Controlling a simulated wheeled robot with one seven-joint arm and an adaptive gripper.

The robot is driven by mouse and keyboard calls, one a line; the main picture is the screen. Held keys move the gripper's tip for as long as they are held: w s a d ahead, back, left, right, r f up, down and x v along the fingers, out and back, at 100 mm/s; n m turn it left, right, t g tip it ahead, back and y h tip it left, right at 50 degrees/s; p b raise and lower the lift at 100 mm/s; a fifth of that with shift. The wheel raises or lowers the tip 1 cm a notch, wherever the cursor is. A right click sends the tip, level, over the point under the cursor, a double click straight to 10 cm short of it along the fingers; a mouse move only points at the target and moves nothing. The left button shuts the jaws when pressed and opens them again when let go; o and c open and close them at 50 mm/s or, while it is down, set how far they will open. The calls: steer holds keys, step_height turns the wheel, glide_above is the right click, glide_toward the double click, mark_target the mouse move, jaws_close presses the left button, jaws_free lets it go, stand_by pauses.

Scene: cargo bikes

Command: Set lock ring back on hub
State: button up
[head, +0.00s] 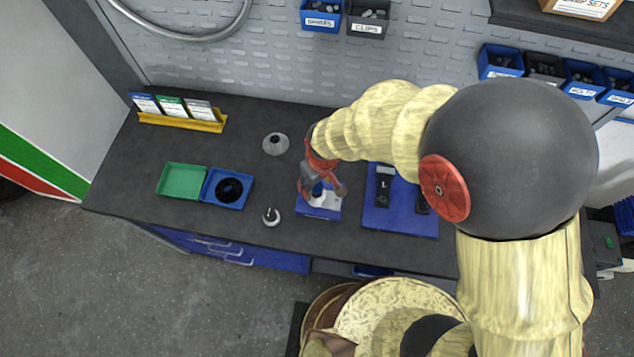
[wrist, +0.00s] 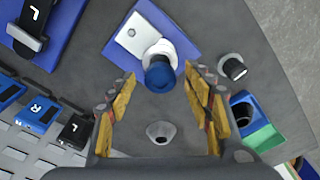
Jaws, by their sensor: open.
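A blue-topped round piece (wrist: 160,74) with a white collar stands on a blue base with a pale metal plate (wrist: 132,33). In the head view, this base (head: 312,211) is partly covered by my gripper (head: 323,190). My gripper (wrist: 160,76) is open, with one finger on each side of the blue top; I cannot tell whether they touch it. A dark, round, ring-like piece (head: 229,188) lies in a blue tray (head: 245,174). I cannot tell for sure which piece is the lock ring and which the hub.
A green tray (head: 181,180) looks empty. A grey cone-shaped piece (head: 275,144) and a small dark-topped cylinder (head: 271,217) stand on the bench. A blue board (head: 400,222) with black tools lies to the right. A yellow card holder (head: 181,122) stands at back left.

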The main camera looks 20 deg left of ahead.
mark_target(320, 190)
step_height(320, 190, up, 12)
steer(key=d, duration=0.1)
steer(key=shift+s, duration=0.45)
steer(key=shift+d, duration=0.1)
steer(key=s+d+r+m+t+b, duration=0.1)
steer(key=s+d+r+m+b, duration=0.1)
steer(key=d, duration=0.7)
steer(key=s+d+r+m+t+b, duration=0.2)
steer(key=d+r+m+b, duration=0.2)
steer(key=d, duration=0.6)
steer(key=s+d+r+m+t+h+b, duration=0.1)
steer(key=s+d+r+m+b, duration=0.1)
steer(key=d, duration=0.8)
steer(key=shift+d+r+m+t+b, duration=0.25)
steer(key=shift+r+m+t+b, duration=0.15)
steer(key=shift+r+m+b, duration=0.5)
steer(key=shift+f, duration=0.2)
